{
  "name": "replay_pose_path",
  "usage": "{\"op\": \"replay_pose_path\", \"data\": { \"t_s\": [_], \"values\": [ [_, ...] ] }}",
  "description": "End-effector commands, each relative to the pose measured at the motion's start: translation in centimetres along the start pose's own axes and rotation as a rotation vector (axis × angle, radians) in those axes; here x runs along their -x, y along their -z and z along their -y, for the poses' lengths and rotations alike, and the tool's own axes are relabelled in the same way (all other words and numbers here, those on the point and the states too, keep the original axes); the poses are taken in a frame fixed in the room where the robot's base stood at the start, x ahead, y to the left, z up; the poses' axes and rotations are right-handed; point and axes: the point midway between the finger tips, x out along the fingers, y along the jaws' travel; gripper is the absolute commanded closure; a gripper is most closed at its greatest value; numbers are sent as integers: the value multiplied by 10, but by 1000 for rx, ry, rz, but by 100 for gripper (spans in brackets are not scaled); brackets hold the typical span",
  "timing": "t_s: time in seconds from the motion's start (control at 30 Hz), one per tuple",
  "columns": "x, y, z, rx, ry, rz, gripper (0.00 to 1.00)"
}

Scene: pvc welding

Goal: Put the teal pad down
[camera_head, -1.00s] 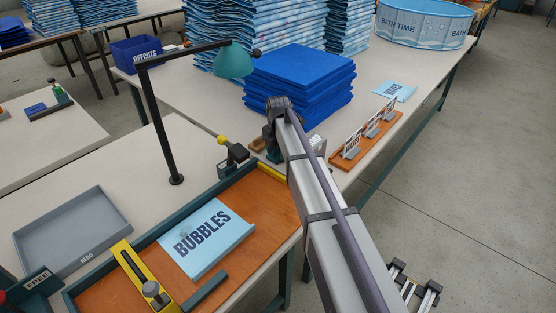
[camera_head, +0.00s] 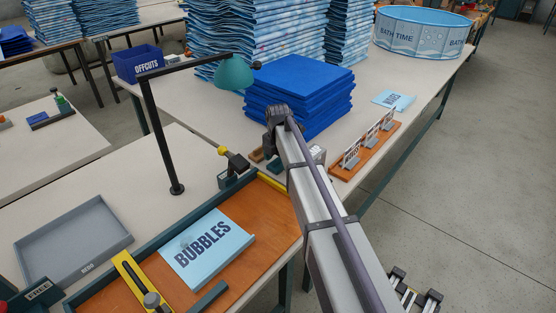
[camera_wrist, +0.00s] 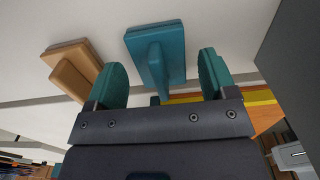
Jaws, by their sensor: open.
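In the wrist view the teal pad (camera_wrist: 170,55), a flat block with an upright grip, rests on the pale table. My gripper (camera_wrist: 162,64) has its two teal fingers spread on either side of the grip, with a gap on both sides. The fingers appear apart from it. In the head view my arm hides the gripper and most or all of the pad.
A tan pad (camera_wrist: 72,66) lies left of the teal one. A blue stack (camera_head: 298,95) stands beyond my arm, and a rack of small signs (camera_head: 365,150) is to the right. The BUBBLES sheet (camera_head: 190,268) lies on the orange board (camera_head: 262,205).

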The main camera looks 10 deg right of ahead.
Motion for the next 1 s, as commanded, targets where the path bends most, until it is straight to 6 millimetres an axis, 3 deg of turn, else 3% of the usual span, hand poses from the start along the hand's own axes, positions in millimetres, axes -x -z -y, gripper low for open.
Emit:
{"op": "replay_pose_path", "data": {
  "t_s": [0.03, 0.2, 0.4, 1.0],
  "values": [
    [19, 0, 0, 0, 0, 0, 22],
    [64, 0, 0, 0, 0, 0, 22],
    [108, 0, 0, 0, 0, 0, 22],
    [112, 4, 6, -38, 0, 0, 22]
  ]
}}
